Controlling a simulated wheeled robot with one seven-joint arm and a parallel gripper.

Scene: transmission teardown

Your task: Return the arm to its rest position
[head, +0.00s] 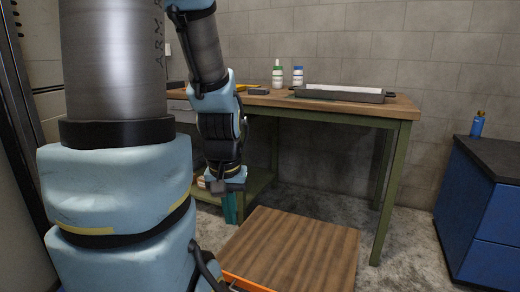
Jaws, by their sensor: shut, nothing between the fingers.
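My arm fills the left side of the head view, with its thick grey and pale blue links close to the camera. My gripper (222,187) hangs at the end of the arm, left of the picture's middle, pointing down. It is in front of the workbench's lower shelf and left of the brown wooden board. No transmission part can be made out.
A workbench (411,108) with green legs stands behind, bearing a dark tray (338,94) and two bottles (277,74). A brown slatted wooden surface (300,250) lies low in front. A blue cabinet (485,215) stands at right. Bare floor (405,255) lies between.

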